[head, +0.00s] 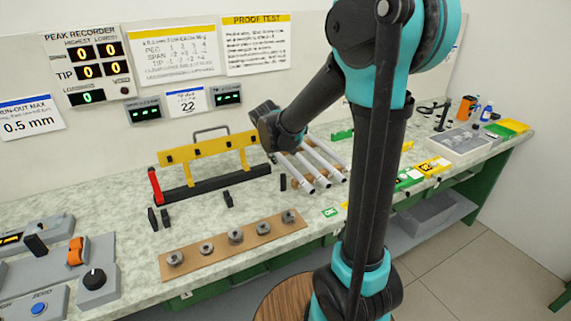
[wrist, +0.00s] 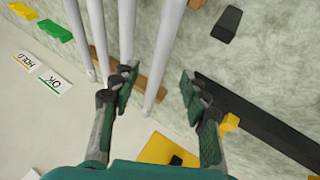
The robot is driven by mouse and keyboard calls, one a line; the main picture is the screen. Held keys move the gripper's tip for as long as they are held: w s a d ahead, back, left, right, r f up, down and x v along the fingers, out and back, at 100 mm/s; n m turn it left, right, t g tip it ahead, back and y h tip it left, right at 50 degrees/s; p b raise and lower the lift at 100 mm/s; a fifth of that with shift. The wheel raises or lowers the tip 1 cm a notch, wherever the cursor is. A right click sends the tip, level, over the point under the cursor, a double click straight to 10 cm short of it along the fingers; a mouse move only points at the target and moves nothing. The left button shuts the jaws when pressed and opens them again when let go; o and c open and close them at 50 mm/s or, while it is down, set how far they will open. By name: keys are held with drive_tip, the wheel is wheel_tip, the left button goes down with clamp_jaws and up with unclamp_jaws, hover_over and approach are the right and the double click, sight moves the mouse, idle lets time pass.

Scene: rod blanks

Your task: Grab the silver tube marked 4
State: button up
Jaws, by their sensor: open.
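Several silver tubes lie side by side in the head view, to the right of the yellow frame; one is the front-left tube (head: 296,171). In the wrist view they run down from the top edge. No number on any tube is legible, so I cannot tell which is marked 4. My gripper (wrist: 157,78) is open and empty, with its fingers apart on either side of the rightmost long tube (wrist: 166,48). The left finger overlaps the end of the neighbouring tube (wrist: 128,30). I cannot tell the height gap. In the head view, the fingers are hidden.
A yellow frame (head: 208,151) on a black base stands left of the tubes. Brown rests (wrist: 158,90) lie under the tubes. A brown board (head: 215,252) with several metal collars lies in front.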

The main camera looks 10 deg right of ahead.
sight(286, 163)
drive_tip(key=shift+x, duration=2.95)
clamp_jaws()
